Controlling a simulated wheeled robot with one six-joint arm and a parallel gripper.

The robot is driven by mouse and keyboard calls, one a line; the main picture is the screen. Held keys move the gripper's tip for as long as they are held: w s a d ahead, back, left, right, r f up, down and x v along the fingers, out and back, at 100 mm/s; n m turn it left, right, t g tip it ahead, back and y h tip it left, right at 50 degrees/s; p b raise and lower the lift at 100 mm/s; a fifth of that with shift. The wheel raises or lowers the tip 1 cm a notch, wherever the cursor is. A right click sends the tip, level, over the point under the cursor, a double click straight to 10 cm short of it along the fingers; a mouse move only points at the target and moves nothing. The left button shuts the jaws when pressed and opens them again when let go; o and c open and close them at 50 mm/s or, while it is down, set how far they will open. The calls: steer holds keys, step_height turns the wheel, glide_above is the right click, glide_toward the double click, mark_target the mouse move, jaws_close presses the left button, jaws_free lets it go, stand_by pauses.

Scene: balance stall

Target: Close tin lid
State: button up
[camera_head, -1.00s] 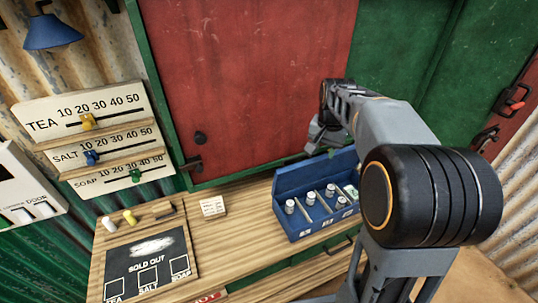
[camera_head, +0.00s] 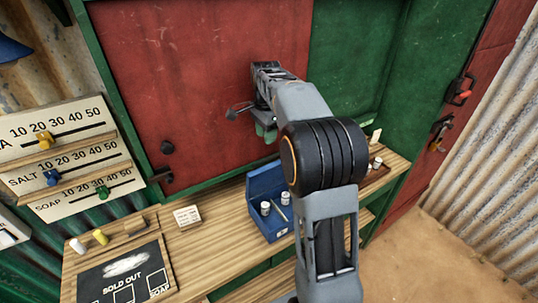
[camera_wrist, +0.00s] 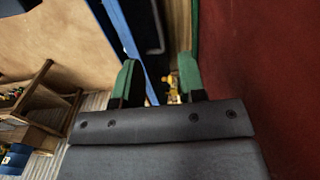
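The blue tin (camera_head: 263,224) stands on the wooden counter with its lid (camera_head: 265,182) raised at the back. Small metal weights (camera_head: 266,208) show inside it. My arm hides the tin's right part. My gripper (camera_head: 265,131) is above and behind the tin, in front of the red panel. In the wrist view my gripper (camera_wrist: 158,76) has its two green-padded fingers apart, with nothing clearly held between them. A long blue edge (camera_wrist: 128,38), which looks like part of the tin, runs past the left finger.
Slider boards (camera_head: 65,175) hang on the left wall. The red panel (camera_head: 215,70) is close behind my gripper. Sandy floor is clear at right.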

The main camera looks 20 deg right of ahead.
step_height(320, 180, down, 9)
steer(key=shift+d+r+p, duration=0.1)
steer(key=shift+p, duration=0.2)
steer(key=shift+c, duration=0.2)
jaws_close()
steer(key=shift+d, duration=0.1)
stand_by(0.3)
